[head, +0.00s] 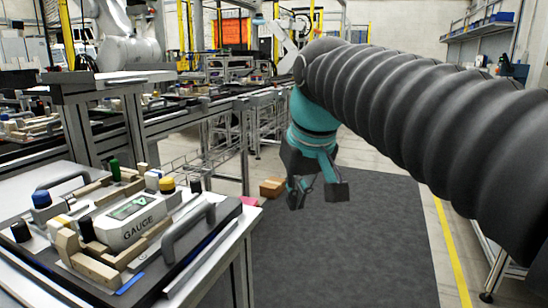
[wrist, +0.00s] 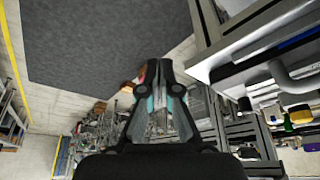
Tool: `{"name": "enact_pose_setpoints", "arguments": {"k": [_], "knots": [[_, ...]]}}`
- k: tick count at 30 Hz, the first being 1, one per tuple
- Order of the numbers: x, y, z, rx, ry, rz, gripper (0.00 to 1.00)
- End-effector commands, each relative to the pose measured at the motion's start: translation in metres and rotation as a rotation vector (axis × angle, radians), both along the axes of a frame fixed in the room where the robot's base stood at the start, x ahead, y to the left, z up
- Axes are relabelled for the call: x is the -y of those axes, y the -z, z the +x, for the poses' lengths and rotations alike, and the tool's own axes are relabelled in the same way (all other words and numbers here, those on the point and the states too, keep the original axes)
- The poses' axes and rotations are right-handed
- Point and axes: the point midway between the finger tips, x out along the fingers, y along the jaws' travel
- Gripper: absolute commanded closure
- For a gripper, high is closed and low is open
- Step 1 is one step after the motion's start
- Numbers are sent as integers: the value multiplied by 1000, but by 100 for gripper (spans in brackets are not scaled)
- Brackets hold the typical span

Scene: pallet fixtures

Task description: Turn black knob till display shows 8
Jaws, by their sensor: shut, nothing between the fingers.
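The grey gauge box (head: 132,222) marked GAUGE sits in a pallet fixture at the left in the head view. Its green display (head: 130,207) is too small to read. Black knobs show beside the box (head: 87,229), at the fixture's left end (head: 20,231) and near its right rear (head: 195,185); I cannot tell which one works the display. My gripper (head: 318,190) hangs over the floor, right of the fixture and apart from it. It is shut and empty; it also shows in the wrist view (wrist: 153,68).
Blue (head: 41,199), green (head: 115,170) and yellow (head: 167,184) caps stand around the box. A cardboard box (head: 271,187) lies behind my gripper. Dark floor matting (head: 340,260) is clear.

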Motion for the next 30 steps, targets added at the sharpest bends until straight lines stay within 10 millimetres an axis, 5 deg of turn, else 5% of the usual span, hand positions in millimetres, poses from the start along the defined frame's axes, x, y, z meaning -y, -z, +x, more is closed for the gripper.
{"name": "enact_pose_setpoints", "arguments": {"k": [6,15,23,30], "knots": [[-73,-46,40,-47,-141,-19,100],[-150,-75,57,-91,-284,-45,100],[-167,-77,56,-102,-316,-52,100],[-167,-51,56,-103,-315,-52,100]]}}
